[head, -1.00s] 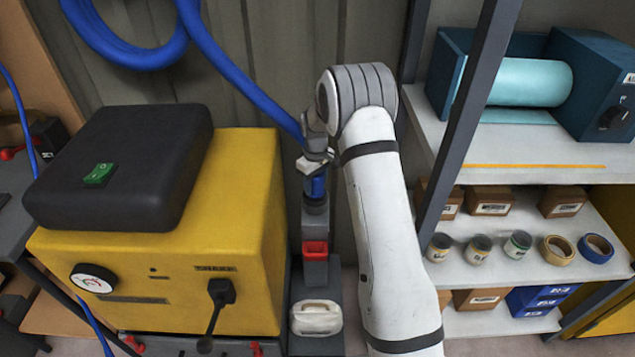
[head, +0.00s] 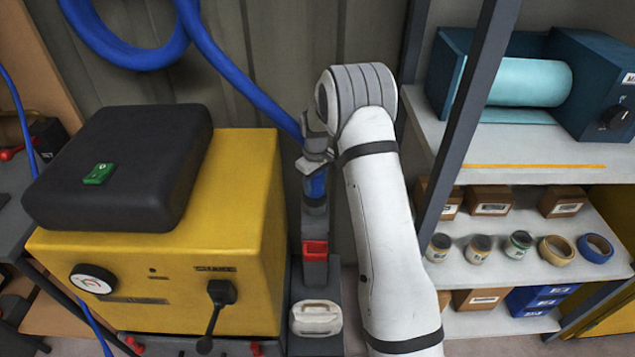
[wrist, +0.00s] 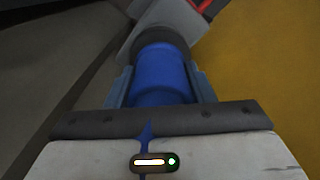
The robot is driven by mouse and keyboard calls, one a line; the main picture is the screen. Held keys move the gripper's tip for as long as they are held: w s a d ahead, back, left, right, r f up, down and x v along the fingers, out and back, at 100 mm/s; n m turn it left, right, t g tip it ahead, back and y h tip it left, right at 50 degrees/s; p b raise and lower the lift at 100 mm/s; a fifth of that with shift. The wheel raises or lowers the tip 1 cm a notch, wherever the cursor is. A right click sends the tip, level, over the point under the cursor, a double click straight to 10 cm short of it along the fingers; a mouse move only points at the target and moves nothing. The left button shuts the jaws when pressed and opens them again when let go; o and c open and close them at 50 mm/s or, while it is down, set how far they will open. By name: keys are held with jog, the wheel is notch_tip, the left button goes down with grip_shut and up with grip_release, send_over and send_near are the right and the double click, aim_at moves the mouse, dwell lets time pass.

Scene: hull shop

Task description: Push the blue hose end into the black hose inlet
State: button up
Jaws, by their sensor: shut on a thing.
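The blue hose end (head: 316,187) points down below my gripper (head: 315,166), between the yellow machine and my white arm. In the wrist view the blue hose end (wrist: 160,75) sits between the two fingers of my gripper (wrist: 157,90), which is shut on it. The black hose inlet (head: 315,208) is the dark top of the upright grey fitting, directly below the hose end. In the wrist view the dark ring of the inlet (wrist: 163,38) meets the far end of the blue hose end. How deep the hose end sits is hidden.
The yellow machine (head: 255,220) with a black lid stands close on the left. A red part (head: 315,250) is on the fitting below the inlet. A dark shelf post (head: 470,120) and loaded shelves stand right. The blue hose (head: 235,75) hangs from the wall.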

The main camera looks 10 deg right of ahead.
jog(key=shift+f+b, duration=0.4)
jog(key=shift+f, duration=0.2)
dwell(0.3)
jog(key=o, duration=1.2)
jog(key=shift+c, duration=0.2)
notch_tip(320, 180, up, 8)
jog(key=shift+f, duration=0.1)
